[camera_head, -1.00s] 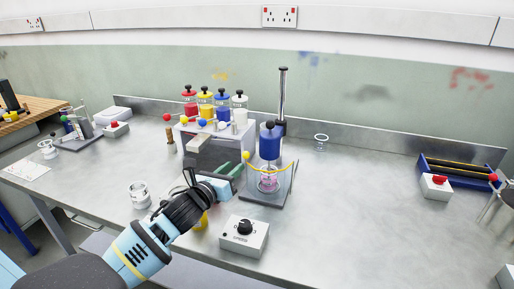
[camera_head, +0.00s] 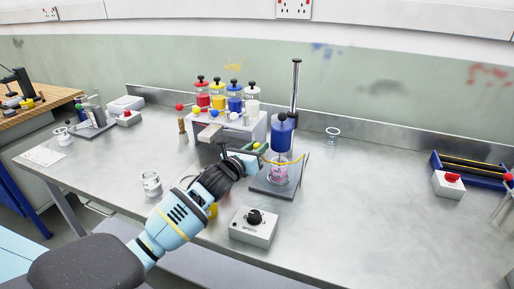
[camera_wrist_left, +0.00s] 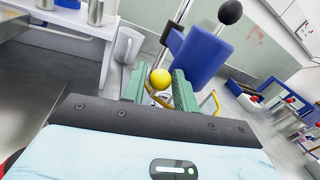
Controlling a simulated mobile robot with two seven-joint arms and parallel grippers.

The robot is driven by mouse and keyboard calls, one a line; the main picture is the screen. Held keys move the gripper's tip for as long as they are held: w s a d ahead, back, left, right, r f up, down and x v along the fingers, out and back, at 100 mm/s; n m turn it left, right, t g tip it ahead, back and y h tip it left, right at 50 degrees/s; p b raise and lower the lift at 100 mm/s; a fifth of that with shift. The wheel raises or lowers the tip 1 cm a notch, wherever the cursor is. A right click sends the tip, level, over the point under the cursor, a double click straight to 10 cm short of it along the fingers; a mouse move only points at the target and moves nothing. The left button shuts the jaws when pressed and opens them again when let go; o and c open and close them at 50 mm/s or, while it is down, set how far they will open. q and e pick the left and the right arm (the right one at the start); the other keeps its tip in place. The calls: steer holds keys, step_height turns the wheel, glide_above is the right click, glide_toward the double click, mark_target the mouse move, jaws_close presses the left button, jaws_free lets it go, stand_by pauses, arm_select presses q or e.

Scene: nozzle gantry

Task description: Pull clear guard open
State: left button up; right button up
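The clear guard (camera_head: 297,164) stands around the stirring station, with a yellow edge strip and a small pink-filled beaker (camera_head: 279,171) behind it. A blue stirrer motor (camera_head: 282,134) hangs above the beaker on a post. My left gripper (camera_head: 262,149) is at the guard's left side. In the left wrist view its two green fingers (camera_wrist_left: 160,90) are apart, with the guard's yellow ball knob (camera_wrist_left: 160,79) showing in the gap between the tips. Whether they touch the knob is unclear. My right gripper is not in view.
A grey control box with a black dial (camera_head: 254,226) stands in front of the stirrer. A dispenser with several coloured jars (camera_head: 218,103) is behind the gripper. A glass beaker (camera_head: 151,183) is to the left. The right middle of the bench is clear.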

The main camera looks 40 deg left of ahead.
arm_select(q)
steer(key=shift+w, duration=0.2)
jaws_close()
stand_by(0.4)
